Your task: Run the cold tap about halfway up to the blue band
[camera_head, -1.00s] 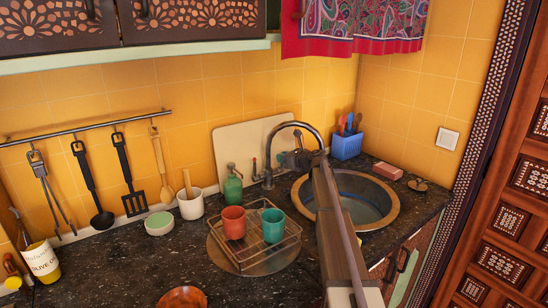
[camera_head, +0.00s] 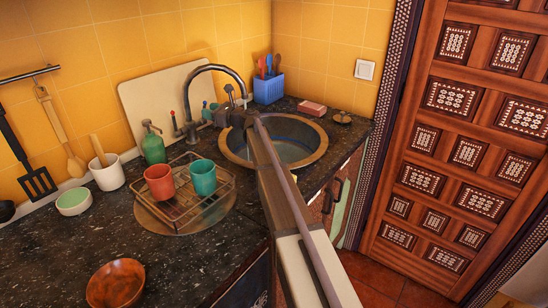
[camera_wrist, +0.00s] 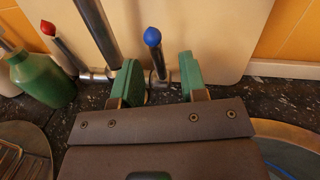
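The dark curved tap (camera_head: 212,68) rises behind the round sink (camera_head: 318,148). In the wrist view its pipe (camera_wrist: 98,30) stands between a red-tipped lever (camera_wrist: 48,30) at left and a blue-tipped lever (camera_wrist: 153,38) at right. My gripper (camera_wrist: 160,78) is open. Its two green fingers stand either side of the blue-tipped lever's stem, with gaps on both sides. I see no water stream.
A green soap bottle (camera_head: 152,148) stands left of the tap. A wire rack (camera_head: 192,210) holds an orange cup (camera_head: 160,183) and a teal cup (camera_head: 203,178). A cream board (camera_head: 140,100) leans behind the tap. A blue utensil holder (camera_head: 268,90) stands behind the sink.

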